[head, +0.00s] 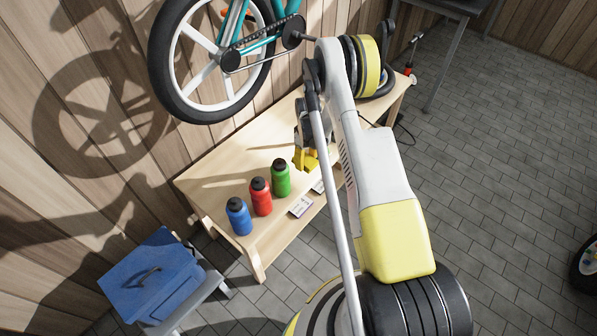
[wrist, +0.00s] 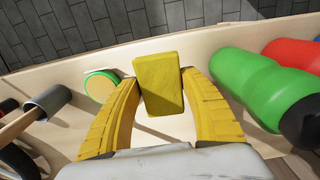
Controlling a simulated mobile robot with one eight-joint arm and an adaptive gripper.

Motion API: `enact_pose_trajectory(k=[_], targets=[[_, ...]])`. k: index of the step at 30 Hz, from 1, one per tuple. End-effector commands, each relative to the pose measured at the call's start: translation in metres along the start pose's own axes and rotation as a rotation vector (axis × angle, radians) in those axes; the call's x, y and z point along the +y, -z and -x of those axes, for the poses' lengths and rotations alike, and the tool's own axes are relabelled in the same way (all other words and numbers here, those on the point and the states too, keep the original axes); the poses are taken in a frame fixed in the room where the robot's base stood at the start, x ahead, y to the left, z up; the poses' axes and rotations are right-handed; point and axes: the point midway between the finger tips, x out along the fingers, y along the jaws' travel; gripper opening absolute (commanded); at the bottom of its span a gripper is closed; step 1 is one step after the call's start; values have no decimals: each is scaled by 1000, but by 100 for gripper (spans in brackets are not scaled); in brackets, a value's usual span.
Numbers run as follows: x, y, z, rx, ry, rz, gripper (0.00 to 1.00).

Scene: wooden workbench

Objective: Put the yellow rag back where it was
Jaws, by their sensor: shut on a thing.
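The yellow rag (wrist: 158,84) looks like a small yellow block. It sits between the two yellow fingers of my gripper (wrist: 158,88) in the wrist view, one fingertip on each side. In the head view my gripper (head: 306,158) is over the wooden workbench (head: 215,170), just behind and right of the green bottle. The rag is hard to tell from the yellow fingers there. Whether the rag touches the bench top or hangs just above it is unclear.
Blue (head: 239,216), red (head: 261,197) and green (head: 281,179) bottles stand in a row at the bench's left end. Small cards (head: 301,207) lie near the front edge. A green-rimmed round thing (wrist: 101,86) and a grey-headed mallet (wrist: 47,102) lie left in the wrist view.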

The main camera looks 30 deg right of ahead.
Motion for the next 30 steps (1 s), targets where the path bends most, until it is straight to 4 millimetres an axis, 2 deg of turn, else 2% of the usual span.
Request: enact_pose_trajectory(k=[1,6,10,16,26,27,28,30], targets=[[-4,9,-9,0,0,3,28],[-10,25,-16,0,1,0,28],[-11,26,-26,0,1,-1,28],[-10,26,-56,0,1,-1,28],[-10,26,-57,0,1,-2,28],[-10,26,-57,0,1,-2,64],[-10,26,-57,0,1,-2,73],[-10,26,-57,0,1,-2,73]])
